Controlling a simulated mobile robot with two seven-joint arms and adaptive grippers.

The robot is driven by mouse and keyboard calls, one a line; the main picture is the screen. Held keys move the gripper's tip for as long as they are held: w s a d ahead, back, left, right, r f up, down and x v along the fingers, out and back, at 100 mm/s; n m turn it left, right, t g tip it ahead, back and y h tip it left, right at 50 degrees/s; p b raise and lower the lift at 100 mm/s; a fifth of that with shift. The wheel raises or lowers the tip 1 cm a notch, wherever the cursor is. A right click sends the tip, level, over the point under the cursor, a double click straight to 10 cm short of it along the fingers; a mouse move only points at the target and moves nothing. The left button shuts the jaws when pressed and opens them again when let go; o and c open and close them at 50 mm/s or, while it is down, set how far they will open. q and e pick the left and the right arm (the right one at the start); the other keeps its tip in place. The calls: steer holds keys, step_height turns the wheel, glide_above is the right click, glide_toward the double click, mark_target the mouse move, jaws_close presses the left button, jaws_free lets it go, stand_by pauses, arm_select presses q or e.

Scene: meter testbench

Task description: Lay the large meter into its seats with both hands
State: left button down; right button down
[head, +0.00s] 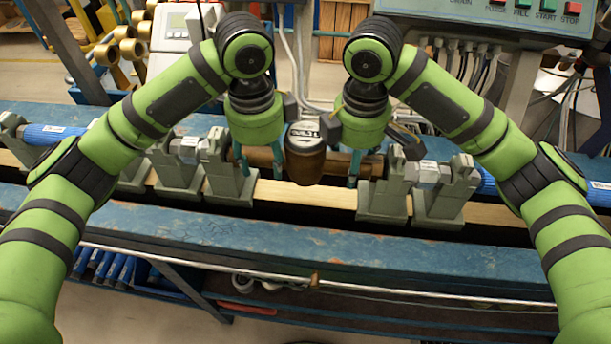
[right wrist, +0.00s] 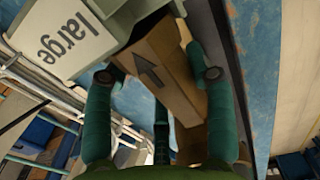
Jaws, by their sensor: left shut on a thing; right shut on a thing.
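The large meter (head: 305,165) is a brown body with a pipe stub on each side and a grey top cover. It lies level between the two inner grey seats, left (head: 228,172) and right (head: 383,190). My left gripper (head: 259,163) is shut on its left stub. My right gripper (head: 358,168) is shut on its right stub. In the right wrist view the cover of the meter (right wrist: 62,38) reads "large", and a dark arrow marks the brown pipe between the teal fingers of my right gripper (right wrist: 157,75). Whether the stubs touch the seats is unclear.
The seats stand on a pale wooden strip along the blue bench (head: 280,240). Blue pipes (head: 50,134) run outward at both sides. A control box (head: 490,15) with buttons is behind, with cables below it. The front bench strip is clear.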

arm_select(q)
steer(key=c, duration=0.7)
jaws_free()
arm_select(e)
steer(key=c, duration=0.6)
jaws_free()
arm_select(q)
steer(key=shift+o, duration=0.8)
arm_select(e)
steer(key=shift+o, duration=0.9)
arm_select(q)
steer(key=shift+a, duration=0.1)
steer(key=shift+r, duration=0.1)
